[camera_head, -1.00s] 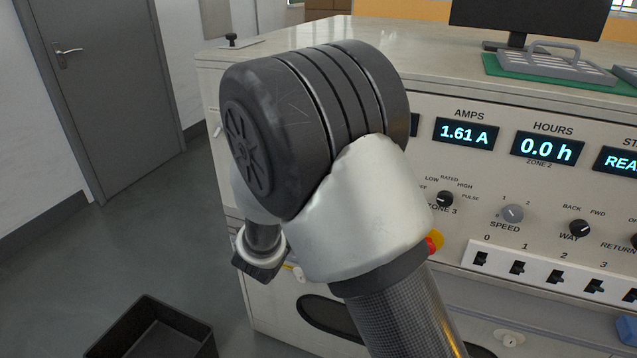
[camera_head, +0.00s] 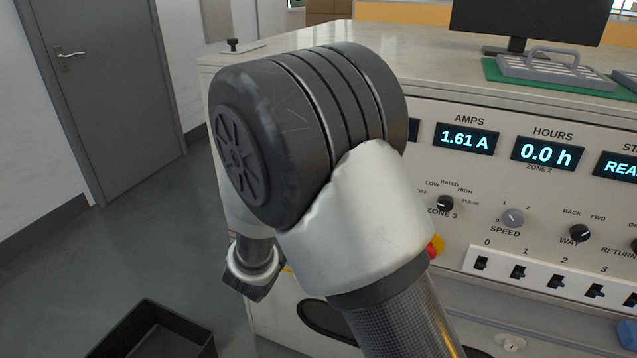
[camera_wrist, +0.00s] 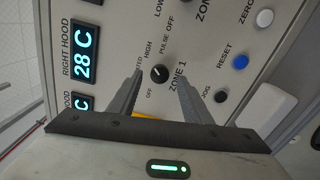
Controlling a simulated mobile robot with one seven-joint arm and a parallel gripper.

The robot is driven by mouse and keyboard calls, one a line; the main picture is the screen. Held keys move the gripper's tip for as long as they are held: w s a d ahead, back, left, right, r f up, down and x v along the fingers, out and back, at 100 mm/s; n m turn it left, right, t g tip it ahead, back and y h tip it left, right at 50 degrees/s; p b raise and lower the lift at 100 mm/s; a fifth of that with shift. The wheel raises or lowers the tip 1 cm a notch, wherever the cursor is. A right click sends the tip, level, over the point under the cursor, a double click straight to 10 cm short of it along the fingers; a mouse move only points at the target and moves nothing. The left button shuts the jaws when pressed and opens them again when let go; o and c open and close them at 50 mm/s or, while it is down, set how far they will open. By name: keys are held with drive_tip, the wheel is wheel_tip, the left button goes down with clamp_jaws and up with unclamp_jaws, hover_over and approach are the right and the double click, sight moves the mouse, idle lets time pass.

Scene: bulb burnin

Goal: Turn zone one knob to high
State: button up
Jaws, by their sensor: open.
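The zone one knob (camera_wrist: 160,74) is a small round black knob on the pale panel in the wrist view, beside the "ZONE 1" label. The labels OFF, RATED, HIGH and PULSE stand around it. Its pointer is too small to read for certain. My gripper (camera_wrist: 161,78) is open, with one finger on each side of the knob in the picture. I cannot tell whether either finger touches it. In the head view my arm hides this part of the panel.
A blue reset button (camera_wrist: 240,62), a white zero button (camera_wrist: 265,18) and a black jog button (camera_wrist: 221,97) are close by on the right. Right hood displays (camera_wrist: 85,52) are on the left. The head view shows the zone 3 knob (camera_head: 445,204) and a black bin (camera_head: 150,335) on the floor.

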drive_tip(key=p+v, duration=0.1)
drive_tip(key=v, duration=1.3)
drive_tip(key=shift+s+a, duration=0.15)
drive_tip(key=shift+s, duration=0.2)
drive_tip(key=s+d+r+m+g+h, duration=0.25)
drive_tip(key=d+m+g, duration=0.2)
drive_tip(key=d, duration=0.55)
drive_tip(key=s+d+r+m+g+h, duration=0.1)
drive_tip(key=d+m+g+h, duration=0.3)
drive_tip(key=d, duration=0.6)
drive_tip(key=s+d+m+g+y, duration=0.55)
drive_tip(key=s+g+y, duration=0.2)
drive_tip(key=s, duration=0.35)
wheel_tip(320, 180, up, 30)
drive_tip(key=a+m+t+y+p, duration=0.1)
drive_tip(key=t+y+p, duration=0.3)
drive_tip(key=p, duration=2.2)
drive_tip(key=shift+s+a+r+m+t+y, duration=0.15)
drive_tip(key=shift+s+a+m+t+y, duration=0.2)
drive_tip(key=shift+a+y, duration=0.4)
drive_tip(key=shift+w+a, duration=0.1)
